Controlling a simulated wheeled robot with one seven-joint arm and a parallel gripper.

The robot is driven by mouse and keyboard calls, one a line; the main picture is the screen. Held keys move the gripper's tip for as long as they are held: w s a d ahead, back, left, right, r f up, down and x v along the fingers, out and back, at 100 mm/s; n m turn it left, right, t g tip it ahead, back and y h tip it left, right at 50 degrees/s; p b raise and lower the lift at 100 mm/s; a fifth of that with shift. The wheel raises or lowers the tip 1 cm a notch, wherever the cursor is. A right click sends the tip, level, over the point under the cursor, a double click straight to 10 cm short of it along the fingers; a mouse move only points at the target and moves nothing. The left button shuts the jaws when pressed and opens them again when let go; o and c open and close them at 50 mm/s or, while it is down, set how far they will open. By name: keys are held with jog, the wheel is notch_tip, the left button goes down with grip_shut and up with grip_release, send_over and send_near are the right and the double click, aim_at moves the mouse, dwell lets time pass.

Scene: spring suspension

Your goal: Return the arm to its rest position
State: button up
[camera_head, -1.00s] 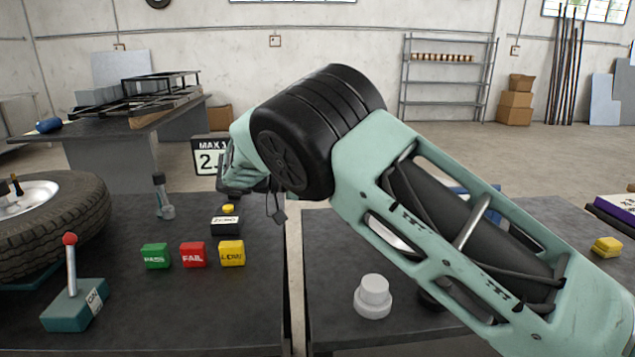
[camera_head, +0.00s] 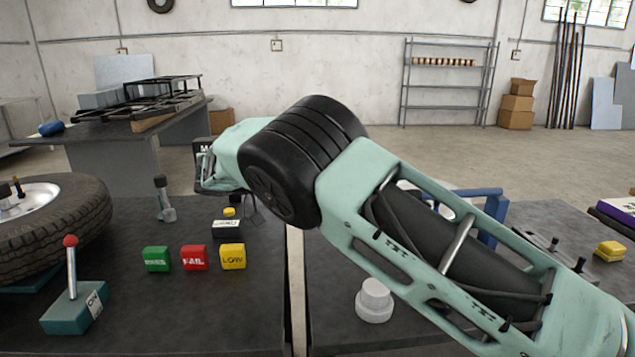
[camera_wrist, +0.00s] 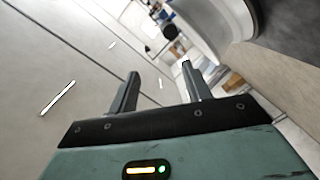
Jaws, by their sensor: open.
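My arm, pale green with a black ribbed joint, reaches from the lower right to the upper middle of the head view. Its far end is above the back of the left dark table (camera_head: 140,310). My gripper (camera_wrist: 158,80) shows in the wrist view with its two dark fingers apart and nothing between them. The gripper's fingers are hidden behind my arm in the head view.
On the left table are a wheel (camera_head: 50,215), a red-knobbed lever (camera_head: 72,290) and green (camera_head: 156,259), red (camera_head: 194,257) and yellow (camera_head: 232,256) blocks. A white stepped cylinder (camera_head: 374,300) stands on the right table, below my forearm. A blue frame (camera_head: 490,215) stands behind my arm.

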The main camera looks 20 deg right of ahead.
jog(key=s+a+f+n+t+y+p, duration=0.1)
jog(key=s+n+y, duration=0.4)
jog(key=s, duration=0.6)
jog(key=s+a+n+t+y+p, duration=0.1)
jog(key=s+n+y, duration=0.5)
jog(key=s, duration=0.6)
jog(key=s+a+f+n+t+y+p, duration=0.1)
jog(key=s+n+y, duration=0.5)
jog(key=s, duration=0.6)
jog(key=a+t+p, duration=0.1)
jog(key=a+p, duration=0.1)
jog(key=a, duration=0.1)
jog(key=shift+s+f, duration=0.15)
jog(key=shift+f, duration=0.15)
